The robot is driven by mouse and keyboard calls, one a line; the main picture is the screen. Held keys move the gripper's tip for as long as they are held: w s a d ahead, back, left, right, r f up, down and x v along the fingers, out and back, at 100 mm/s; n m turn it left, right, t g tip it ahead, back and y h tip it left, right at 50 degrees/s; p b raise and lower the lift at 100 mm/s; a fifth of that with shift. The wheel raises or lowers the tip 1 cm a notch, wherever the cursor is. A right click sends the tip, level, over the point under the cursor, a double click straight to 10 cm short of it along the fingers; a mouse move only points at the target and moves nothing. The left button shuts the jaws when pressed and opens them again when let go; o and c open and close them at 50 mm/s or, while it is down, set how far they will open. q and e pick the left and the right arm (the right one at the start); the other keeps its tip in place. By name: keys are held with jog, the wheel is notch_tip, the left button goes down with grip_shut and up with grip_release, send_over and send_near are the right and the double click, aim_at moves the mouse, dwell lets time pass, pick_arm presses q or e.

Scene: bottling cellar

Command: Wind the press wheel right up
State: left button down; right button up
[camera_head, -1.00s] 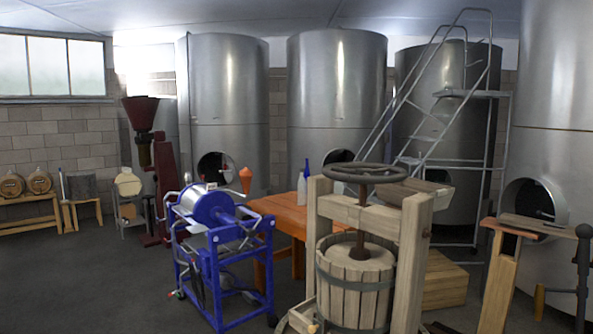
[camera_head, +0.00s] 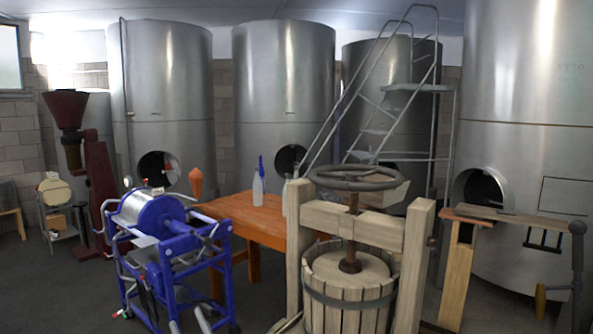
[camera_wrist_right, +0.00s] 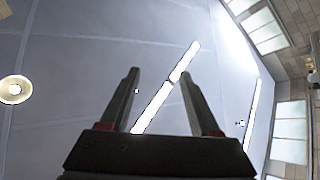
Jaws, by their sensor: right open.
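The press wheel (camera_head: 355,187), a dark grey spoked ring, lies level above the wooden crossbeam of the press (camera_head: 413,265). Its screw (camera_head: 353,203) runs down through the beam to a dark foot on the round pale pressing board (camera_head: 375,268). The board sits at the top of the slatted basket (camera_head: 350,312). No gripper touches the wheel. My right gripper (camera_wrist_right: 158,78) shows in the right wrist view, open and empty, its fingers apart against the ceiling. I cannot make it out in the head view. My left gripper is not in view.
An orange table (camera_head: 250,222) with bottles stands behind the press. A blue-framed machine (camera_head: 180,250) is to its left. A wooden stand (camera_head: 458,270) and a dark post (camera_head: 578,260) are to its right. Steel tanks and a ladder platform line the back.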

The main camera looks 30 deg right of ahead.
jog(key=w+d+r+m+g+h+p, duration=0.1)
jog(key=w+d+r+g+h, duration=0.15)
jog(key=w+r, duration=0.3)
jog(key=w+d+r+g+h, duration=0.1)
jog(key=w+d+r+h, duration=0.1)
jog(key=w+r+h, duration=0.4)
jog(key=w+d+r+m+g+h, duration=0.2)
jog(key=w+d+r+g+h, duration=0.1)
jog(key=d+r, duration=0.3)
jog(key=s+d+r+m+g+h+p, duration=0.1)
jog(key=s+d+r+m+g+h, duration=0.35)
jog(key=r, duration=0.45)
jog(key=m+g+h+p, duration=0.25)
jog(key=g+p, duration=0.35)
jog(key=p, duration=0.4)
send_near(312, 170)
jog(key=shift+y, duration=0.45)
jog(key=x, duration=1)
jog(key=shift+w+d+r, duration=0.15)
jog(key=shift+d+r, duration=0.05)
jog(key=shift+d, duration=0.1)
jog(key=shift+w+d+f, duration=0.3)
jog(key=shift+d+f, duration=0.05)
jog(key=shift+d, duration=0.2)
